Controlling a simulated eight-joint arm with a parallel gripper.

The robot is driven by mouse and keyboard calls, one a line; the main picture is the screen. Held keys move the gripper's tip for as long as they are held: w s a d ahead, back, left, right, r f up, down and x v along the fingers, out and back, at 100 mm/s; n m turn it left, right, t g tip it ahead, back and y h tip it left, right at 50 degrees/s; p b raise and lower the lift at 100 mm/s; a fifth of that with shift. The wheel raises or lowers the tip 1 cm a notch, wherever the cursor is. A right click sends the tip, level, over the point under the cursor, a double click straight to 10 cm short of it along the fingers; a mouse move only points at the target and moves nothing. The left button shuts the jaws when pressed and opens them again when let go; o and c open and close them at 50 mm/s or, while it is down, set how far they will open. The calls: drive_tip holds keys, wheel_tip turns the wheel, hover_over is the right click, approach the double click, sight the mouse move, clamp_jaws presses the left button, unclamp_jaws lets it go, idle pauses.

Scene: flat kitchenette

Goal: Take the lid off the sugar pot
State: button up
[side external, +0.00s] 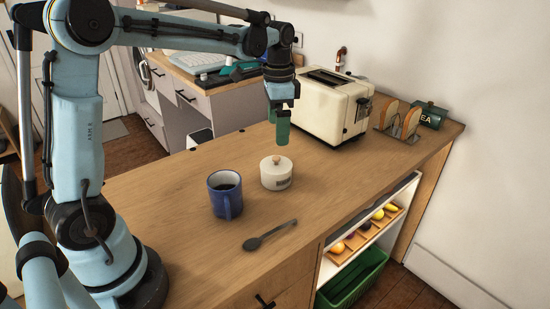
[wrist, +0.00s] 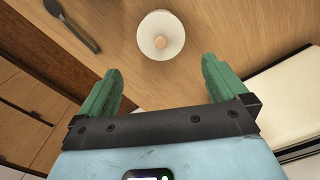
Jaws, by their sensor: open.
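The sugar pot (side external: 276,180) is a small cream pot with a dark label, standing upright on the wooden counter. Its lid (side external: 276,161) is on top, with a small round knob. In the wrist view the lid (wrist: 158,36) shows from above as a pale disc with a tan knob (wrist: 161,42), ahead of the fingertips and roughly midway between them. My gripper (side external: 283,140) points down above the counter, a little above and beyond the pot. In the wrist view my gripper (wrist: 162,68) has its two green fingers wide apart, with nothing between them. It does not touch the pot.
A blue mug (side external: 225,195) with dark liquid stands just left of the pot, and a dark spoon (side external: 269,236) lies in front. A cream toaster (side external: 333,105), a toast rack (side external: 399,121) and a green tea tin (side external: 430,115) stand further back. The counter right of the pot is clear.

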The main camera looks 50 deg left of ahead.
sight(276, 157)
drive_tip(key=f, duration=0.9)
drive_tip(key=shift+s+a+f, duration=0.1)
drive_tip(key=shift+a+f, duration=0.1)
drive_tip(key=shift+f, duration=0.15)
drive_tip(key=c, duration=0.8)
drive_tip(key=shift+r, duration=0.1)
